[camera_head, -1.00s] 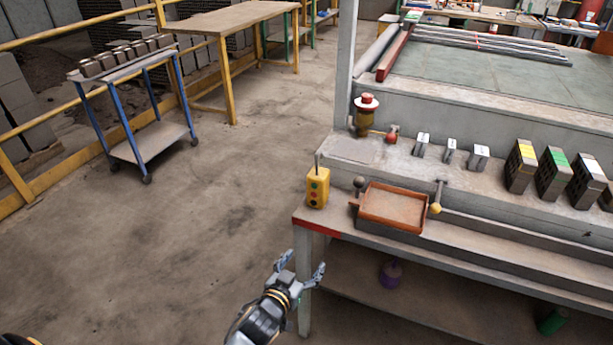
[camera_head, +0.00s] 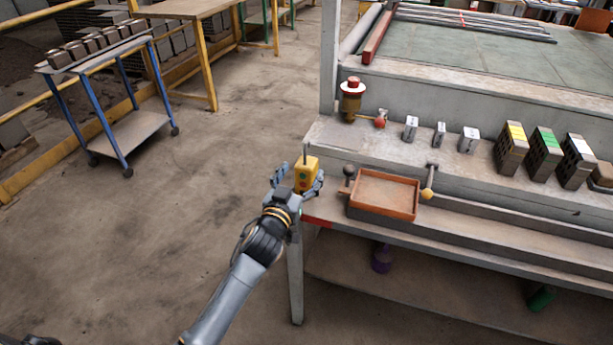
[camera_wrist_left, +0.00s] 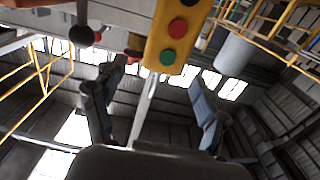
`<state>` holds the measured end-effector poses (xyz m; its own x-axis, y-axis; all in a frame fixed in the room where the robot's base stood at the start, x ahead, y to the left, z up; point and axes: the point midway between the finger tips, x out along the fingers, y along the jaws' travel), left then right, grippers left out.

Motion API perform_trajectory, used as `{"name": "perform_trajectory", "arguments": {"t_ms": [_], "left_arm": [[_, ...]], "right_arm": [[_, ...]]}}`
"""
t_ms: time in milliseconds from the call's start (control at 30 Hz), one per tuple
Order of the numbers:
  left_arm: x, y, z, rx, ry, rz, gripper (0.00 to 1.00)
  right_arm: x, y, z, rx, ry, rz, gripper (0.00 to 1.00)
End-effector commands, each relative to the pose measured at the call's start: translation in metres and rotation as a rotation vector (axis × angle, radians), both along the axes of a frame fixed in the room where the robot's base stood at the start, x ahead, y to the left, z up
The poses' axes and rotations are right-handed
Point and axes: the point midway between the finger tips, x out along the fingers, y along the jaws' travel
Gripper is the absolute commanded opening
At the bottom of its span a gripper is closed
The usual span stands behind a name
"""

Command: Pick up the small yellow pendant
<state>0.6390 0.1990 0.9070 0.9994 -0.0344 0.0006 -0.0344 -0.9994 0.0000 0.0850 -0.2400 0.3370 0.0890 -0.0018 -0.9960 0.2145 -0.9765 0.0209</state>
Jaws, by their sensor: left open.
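The small yellow pendant (camera_head: 307,172) stands upright at the left front corner of the grey workbench (camera_head: 330,140). It has a thin stalk on top and coloured buttons on its face. My left gripper (camera_head: 297,184) is open, with its fingers at the left and right of the pendant's lower part in the head view. In the left wrist view the pendant (camera_wrist_left: 178,35) shows red and green buttons, ahead of and between the open fingers (camera_wrist_left: 155,100). I cannot tell whether a finger touches it. My right gripper is not in view.
An orange tray (camera_head: 384,194) and a dark ball-topped lever (camera_head: 348,172) stand right of the pendant. A brass cylinder with a red cap (camera_head: 352,98) is behind. Perforated bricks (camera_head: 511,147) stand farther right. Open floor lies left; a blue-legged cart (camera_head: 110,95) stands there.

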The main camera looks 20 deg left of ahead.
Motion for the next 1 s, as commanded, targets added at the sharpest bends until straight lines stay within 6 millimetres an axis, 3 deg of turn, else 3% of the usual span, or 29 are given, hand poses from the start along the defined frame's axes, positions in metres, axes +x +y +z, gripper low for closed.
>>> {"name": "perform_trajectory", "arguments": {"t_ms": [333, 667, 1000], "left_arm": [[0.044, 0.000, 0.001, 0.000, 0.001, 0.001, 0.74], [0.049, 0.000, 0.000, 0.000, 0.001, 0.000, 0.74], [0.049, 0.000, 0.000, 0.000, 0.001, 0.000, 0.04]], "right_arm": [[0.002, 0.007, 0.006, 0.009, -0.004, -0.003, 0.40], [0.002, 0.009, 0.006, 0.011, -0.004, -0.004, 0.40], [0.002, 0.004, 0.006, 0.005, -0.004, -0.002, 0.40]]}}
